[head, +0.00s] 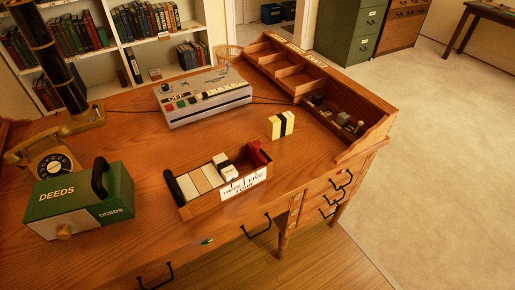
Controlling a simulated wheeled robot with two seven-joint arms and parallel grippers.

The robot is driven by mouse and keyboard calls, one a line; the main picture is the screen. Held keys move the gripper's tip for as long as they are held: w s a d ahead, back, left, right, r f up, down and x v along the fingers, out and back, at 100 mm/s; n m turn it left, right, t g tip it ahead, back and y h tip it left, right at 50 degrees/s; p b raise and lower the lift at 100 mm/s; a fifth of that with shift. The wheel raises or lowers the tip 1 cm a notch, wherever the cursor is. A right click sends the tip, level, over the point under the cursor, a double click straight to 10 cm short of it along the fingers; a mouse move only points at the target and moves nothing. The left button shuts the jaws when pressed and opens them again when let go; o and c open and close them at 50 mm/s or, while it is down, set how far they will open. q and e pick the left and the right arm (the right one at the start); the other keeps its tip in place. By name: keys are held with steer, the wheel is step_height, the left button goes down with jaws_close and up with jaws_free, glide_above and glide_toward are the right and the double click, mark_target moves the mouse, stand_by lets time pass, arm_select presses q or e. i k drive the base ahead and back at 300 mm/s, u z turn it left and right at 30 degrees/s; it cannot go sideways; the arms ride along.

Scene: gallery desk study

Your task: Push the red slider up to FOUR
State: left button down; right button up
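An open wooden box (186,212) stands near the front edge of the desk. A white label (245,186) on its front right carries small black words; THREE, FOUR and FIVE seem to be among them. A red piece (258,153) sits at the box's right end, by the FIVE end of the label. Which mark it lines up with is too small to tell. Cream and tan blocks (201,180) and a black-and-white piece (224,165) fill the left and middle of the box. A black bar (174,188) is at its left end. Neither of my grippers is in view.
A grey console (205,97) with coloured keys stands behind the box. A yellow-and-black block (281,125) is to the right. A green DEEDS box (80,200) and a telephone (50,160) are at left. A compartmented wooden tray (345,125) lines the right edge. Bare desk surrounds the box.

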mark_target(253, 156)
steer(key=u, duration=0.1)
steer(key=k, duration=0.2)
steer(key=u, duration=0.75)
steer(key=i, duration=0.5)
